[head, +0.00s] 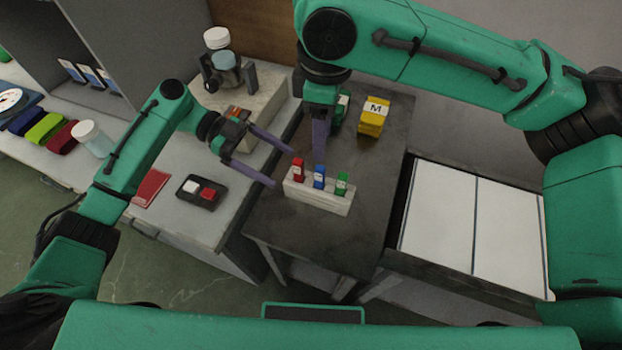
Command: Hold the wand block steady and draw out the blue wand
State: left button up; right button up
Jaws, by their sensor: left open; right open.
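The wand block (317,197) is a pale, long block on the dark table. Three wands stand in it in a row: a red wand (298,169) at the left, the blue wand (319,176) in the middle and a green wand (342,183) at the right. My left gripper (284,168) is open, its purple fingers reaching toward the block's left end; I cannot tell whether they touch it. My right gripper (320,155) points down just above and behind the blue wand. It is open, but its fingers overlap in this view. No wand is in its grasp that I can see.
A yellow box marked M (374,116) stands behind the block on the dark table (375,185). A black box with white and red buttons (202,192) and a red cloth (151,187) lie on the left counter. White panels (440,215) are at the right.

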aim_at(319, 188)
pick_arm(q)
jog(key=x, duration=1.1)
jog(key=shift+s+d+f, duration=0.15)
jog(key=shift+d+f, duration=0.05)
jog(key=shift+d, duration=0.1)
grip_shut()
pick_arm(e)
jog(key=shift+o, duration=0.4)
jog(key=shift+a, duration=0.1)
jog(key=shift+s+a+f+m, duration=0.2)
jog(key=shift+f+m, duration=0.1)
jog(key=shift+m, duration=0.5)
jog(key=f, duration=1.1)
jog(key=shift+w+d+f, duration=0.2)
jog(key=shift+d+f, duration=0.05)
jog(key=shift+f, duration=0.15)
grip_shut()
